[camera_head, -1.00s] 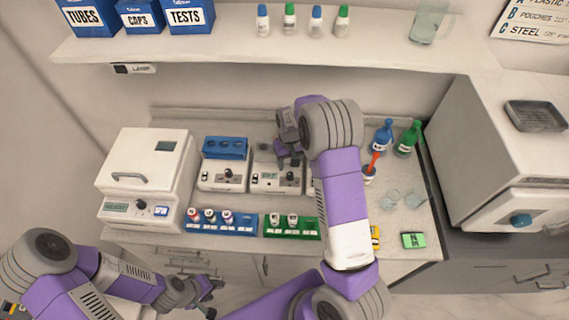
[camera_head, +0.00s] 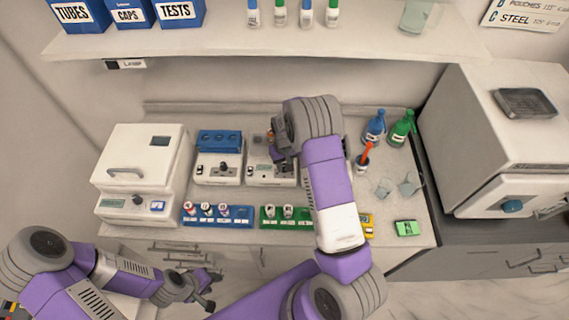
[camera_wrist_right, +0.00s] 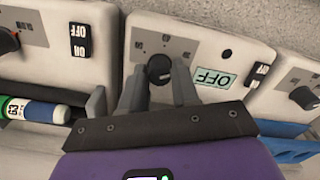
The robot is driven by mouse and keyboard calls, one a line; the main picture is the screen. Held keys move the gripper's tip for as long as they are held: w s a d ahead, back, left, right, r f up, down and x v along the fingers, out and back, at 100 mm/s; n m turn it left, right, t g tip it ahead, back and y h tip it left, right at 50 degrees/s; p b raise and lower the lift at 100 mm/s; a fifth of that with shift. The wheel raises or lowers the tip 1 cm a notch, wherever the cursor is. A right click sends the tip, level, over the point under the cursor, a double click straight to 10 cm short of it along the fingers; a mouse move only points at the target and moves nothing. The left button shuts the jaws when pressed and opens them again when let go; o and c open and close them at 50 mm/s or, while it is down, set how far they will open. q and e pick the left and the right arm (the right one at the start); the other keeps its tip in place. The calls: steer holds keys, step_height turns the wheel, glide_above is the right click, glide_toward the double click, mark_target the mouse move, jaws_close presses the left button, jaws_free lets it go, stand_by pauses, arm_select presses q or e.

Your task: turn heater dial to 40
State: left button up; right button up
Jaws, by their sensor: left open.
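A white heater unit (camera_head: 262,180) stands in the middle of the counter, partly hidden by my right arm. In the right wrist view its round black dial (camera_wrist_right: 158,69) shows beside a pale green display (camera_wrist_right: 213,78) that reads OFF, upside down. My right gripper (camera_wrist_right: 160,82) is over this unit with its two fingers apart, one on each side of the dial. I cannot tell whether they touch it. My right gripper (camera_head: 284,160) also shows in the head view, covering the dial. My left gripper (camera_head: 210,290) is open and empty, low in front of the counter.
A similar unit with a blue block (camera_head: 219,141) stands to the left, beside a larger white machine (camera_head: 140,165). Blue (camera_head: 240,222) and green (camera_head: 268,224) vial racks sit in front. Bottles (camera_head: 375,127) stand at the right. A shelf (camera_head: 300,48) hangs above.

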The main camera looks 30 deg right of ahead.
jaws_close()
steer(key=shift+f+n+b, duration=0.15)
steer(key=shift+n+b, duration=0.75)
steer(key=shift+n, duration=0.2)
steer(key=n+b, duration=0.2)
steer(key=n, duration=0.1)
steer(key=shift+n, duration=0.3)
steer(key=n+b, duration=0.1)
steer(key=n, duration=0.1)
steer(key=shift+n, duration=0.3)
steer(key=shift+n+b, duration=0.55)
steer(key=shift+n, duration=1.05)
